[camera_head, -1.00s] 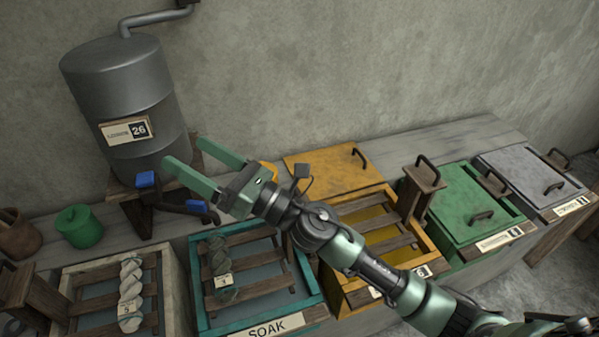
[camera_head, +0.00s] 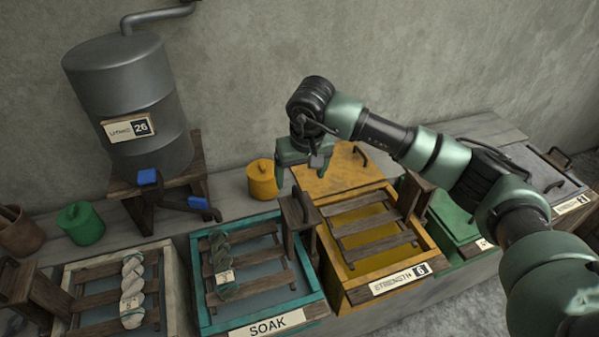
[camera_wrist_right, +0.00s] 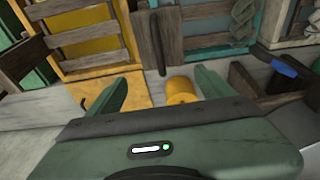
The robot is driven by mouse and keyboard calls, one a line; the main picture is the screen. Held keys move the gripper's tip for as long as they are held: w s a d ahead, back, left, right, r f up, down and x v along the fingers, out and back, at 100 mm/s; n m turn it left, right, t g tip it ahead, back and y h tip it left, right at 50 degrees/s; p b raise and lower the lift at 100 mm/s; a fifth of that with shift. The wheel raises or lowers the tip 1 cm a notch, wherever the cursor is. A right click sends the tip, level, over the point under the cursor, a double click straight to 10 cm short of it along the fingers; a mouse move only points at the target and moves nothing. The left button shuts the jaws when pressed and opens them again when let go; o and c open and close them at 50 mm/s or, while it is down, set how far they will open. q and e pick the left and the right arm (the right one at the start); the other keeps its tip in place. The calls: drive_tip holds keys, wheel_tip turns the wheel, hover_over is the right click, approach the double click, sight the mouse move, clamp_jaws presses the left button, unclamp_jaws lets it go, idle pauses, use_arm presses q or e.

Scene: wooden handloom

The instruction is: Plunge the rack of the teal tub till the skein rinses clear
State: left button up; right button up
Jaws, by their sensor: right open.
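The teal tub (camera_head: 203,322), marked SOAK, stands at front centre in the head view. Its rack of wooden slats (camera_head: 258,232) lies in it, with an upright wooden post and dark handle (camera_head: 300,215) at its right side. A twisted grey-green skein (camera_head: 221,258) with a small tag lies across the slats. My right gripper (camera_head: 303,168) is open and empty, pointing down behind and above the post. In the right wrist view its fingers (camera_wrist_right: 160,90) are spread, with the post's handle (camera_wrist_right: 158,45) ahead of them, apart from it. My left gripper is not in view.
A yellow tub (camera_head: 388,292) with its own rack adjoins on the right, a pale tub (camera_head: 178,285) with a white skein on the left. A yellow canister (camera_head: 262,180) stands behind the teal tub. A grey tank (camera_head: 125,90) with a blue-handled tap stands back left.

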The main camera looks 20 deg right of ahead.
sight(300, 196)
wheel_tip(300, 196, down, 8)
drive_tip(key=shift+a+r+b, duration=0.1)
drive_tip(key=shift+r+b, duration=0.15)
drive_tip(key=shift+b, duration=0.85)
drive_tip(key=shift+f, duration=0.1)
drive_tip(key=shift+f+b, duration=0.3)
drive_tip(key=shift+b, duration=0.35)
clamp_jaws()
